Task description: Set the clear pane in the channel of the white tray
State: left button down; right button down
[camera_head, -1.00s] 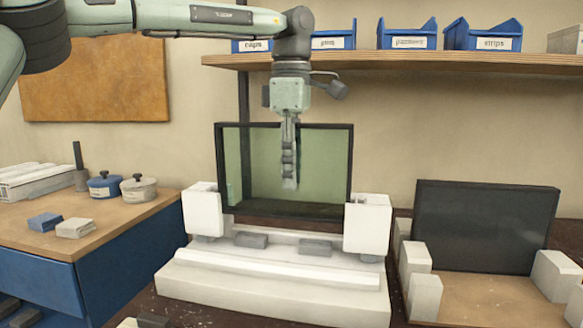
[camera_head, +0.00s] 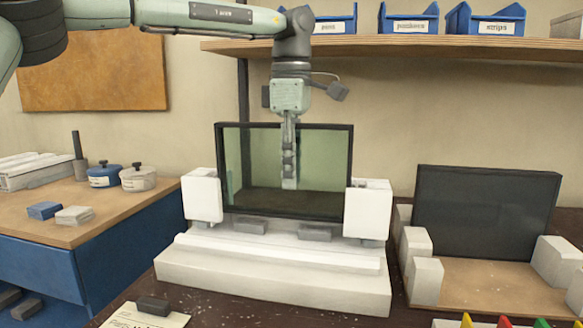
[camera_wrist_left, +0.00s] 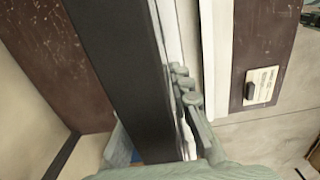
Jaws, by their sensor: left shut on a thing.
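The clear pane (camera_head: 252,165) is a greenish see-through sheet in a black frame, upright above the back of the white tray (camera_head: 270,285). My left gripper (camera_head: 289,182) comes down over its top edge and is shut on it. In the left wrist view the pane's black top edge (camera_wrist_left: 118,65) runs between the fingers (camera_wrist_left: 155,150). The pane's lower edge is between two white end blocks (camera_head: 203,198), (camera_head: 366,208), close over the tray. I cannot tell whether it touches the channel. My right gripper is out of view.
A dark pane (camera_head: 485,212) stands among white blocks on a wooden board (camera_head: 490,285) at right. A blue bench (camera_head: 125,225) with pots is at left. Shelf bins (camera_head: 408,18) sit above. A paper with a dark block (camera_head: 150,308) lies in front of the tray.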

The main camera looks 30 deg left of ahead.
pick_arm(q)
jog(key=shift+f+b, duration=0.45)
jog(key=shift+f, duration=0.45)
jog(key=c, duration=1.3)
grip_release()
jog(key=shift+f, duration=0.15)
notch_tip(320, 180, up, 8)
jog(key=p, duration=0.4)
jog(key=shift+p, duration=0.35)
